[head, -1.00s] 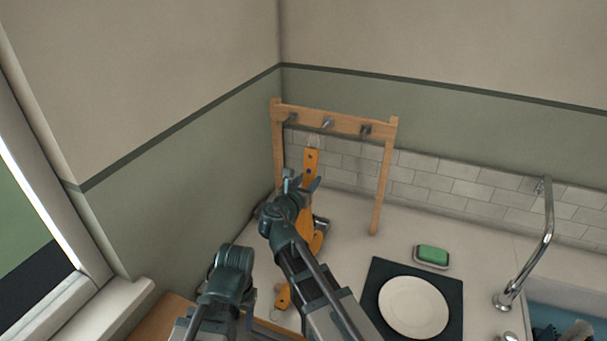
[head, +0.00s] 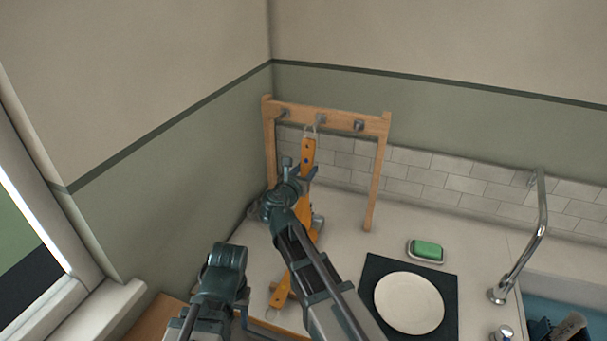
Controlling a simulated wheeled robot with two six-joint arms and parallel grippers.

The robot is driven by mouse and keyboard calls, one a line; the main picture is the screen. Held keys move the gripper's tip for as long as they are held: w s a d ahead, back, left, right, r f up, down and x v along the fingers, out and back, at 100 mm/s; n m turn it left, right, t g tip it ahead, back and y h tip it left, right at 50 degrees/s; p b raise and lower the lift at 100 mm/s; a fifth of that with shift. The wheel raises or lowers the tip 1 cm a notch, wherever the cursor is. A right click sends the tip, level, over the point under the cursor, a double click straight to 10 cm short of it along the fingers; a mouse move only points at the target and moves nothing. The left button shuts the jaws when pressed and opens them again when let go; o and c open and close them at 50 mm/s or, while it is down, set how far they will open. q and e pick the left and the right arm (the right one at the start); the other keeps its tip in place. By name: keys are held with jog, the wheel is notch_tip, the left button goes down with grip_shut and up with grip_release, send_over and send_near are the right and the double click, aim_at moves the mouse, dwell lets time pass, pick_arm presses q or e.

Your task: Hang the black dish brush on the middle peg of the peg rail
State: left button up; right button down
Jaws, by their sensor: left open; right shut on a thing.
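The wooden peg rail (head: 340,121) stands on the counter with three pegs. The middle peg (head: 320,119) is at the centre of its crossbar. My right gripper (head: 300,172) is shut on an upright orange handle (head: 307,153) with a pale loop at its top. The loop is close beside and slightly below the middle peg; I cannot tell whether it touches or encircles it. The handle's lower part is mostly hidden by my arm, so no black head is clear. My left gripper (head: 236,292) is low at the left, open, its fingers mostly hidden.
Another orange handle (head: 281,291) lies low on the counter beside my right arm. A white plate (head: 409,303) on a dark mat (head: 379,268), a green sponge (head: 427,249) in a dish and a tap (head: 542,222) are to the right. Dark brush-like items (head: 570,328) are in the sink.

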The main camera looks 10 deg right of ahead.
jog(key=shift+b+x, duration=0.6)
jog(key=shift+x, duration=2.5)
jog(key=shift+c, duration=1.7)
grip_release()
jog(key=shift+s+a, duration=0.1)
jog(key=shift+p+v, duration=0.6)
jog(key=shift+v, duration=2.8)
jog(key=shift+f, duration=0.1)
